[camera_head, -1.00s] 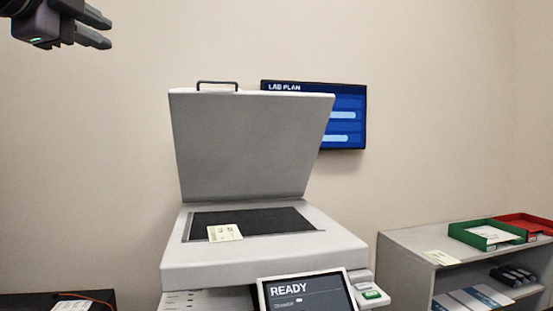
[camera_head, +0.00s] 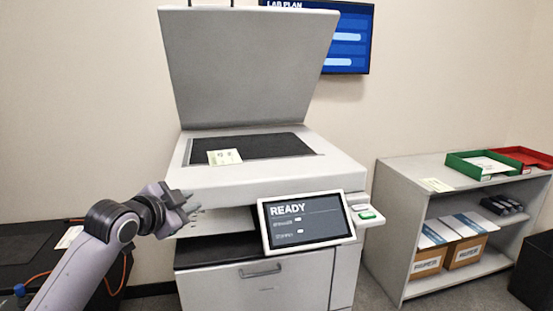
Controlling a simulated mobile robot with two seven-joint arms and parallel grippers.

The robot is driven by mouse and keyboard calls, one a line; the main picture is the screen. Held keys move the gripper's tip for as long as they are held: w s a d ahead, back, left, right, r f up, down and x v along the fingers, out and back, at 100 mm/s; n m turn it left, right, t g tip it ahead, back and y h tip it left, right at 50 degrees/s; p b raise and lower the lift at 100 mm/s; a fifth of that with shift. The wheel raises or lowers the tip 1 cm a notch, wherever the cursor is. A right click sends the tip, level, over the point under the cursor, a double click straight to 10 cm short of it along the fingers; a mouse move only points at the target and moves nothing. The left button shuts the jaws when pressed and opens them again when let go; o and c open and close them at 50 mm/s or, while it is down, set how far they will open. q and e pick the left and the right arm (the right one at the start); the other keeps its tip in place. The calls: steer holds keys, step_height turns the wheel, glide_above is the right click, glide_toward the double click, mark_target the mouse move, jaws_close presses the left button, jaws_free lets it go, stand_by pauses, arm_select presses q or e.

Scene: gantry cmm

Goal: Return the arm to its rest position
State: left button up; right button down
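My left arm comes in from the lower left. Its gripper (camera_head: 193,203) is at the front left of the copier (camera_head: 265,183), below the edge of the glass bed. Its fingers are small in view but look apart, with nothing visible between them. I cannot tell whether they touch the copier. The copier lid (camera_head: 250,70) stands raised. A pale paper note (camera_head: 224,157) lies at the front left of the dark scanning glass (camera_head: 265,147). My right gripper is not in view.
The copier's screen (camera_head: 305,220) reads READY, with a green button (camera_head: 367,215) at its right. A grey shelf (camera_head: 393,230) at right holds a green tray (camera_head: 485,175), a red tray (camera_head: 520,160) and boxes (camera_head: 467,250). A dark surface (camera_head: 30,250) is at left.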

arm_select(q)
steer(key=s+f+n+g, duration=0.1)
steer(key=s+f+n, duration=0.1)
steer(key=s+f, duration=0.45)
steer(key=s+f+n, duration=0.2)
steer(key=s+f, duration=0.1)
steer(key=f, duration=0.7)
steer(key=s+f+n+g, duration=0.1)
steer(key=s+f+n, duration=0.1)
steer(key=s+f, duration=0.45)
steer(key=s+f+n+y, duration=0.1)
steer(key=s+f+n, duration=0.1)
steer(key=s+f, duration=0.4)
steer(key=s+a+f+n+g+y, duration=0.1)
steer(key=s+f, duration=0.5)
steer(key=s, duration=0.7)
steer(key=shift+f+n, duration=0.35)
steer(key=shift+n, duration=0.35)
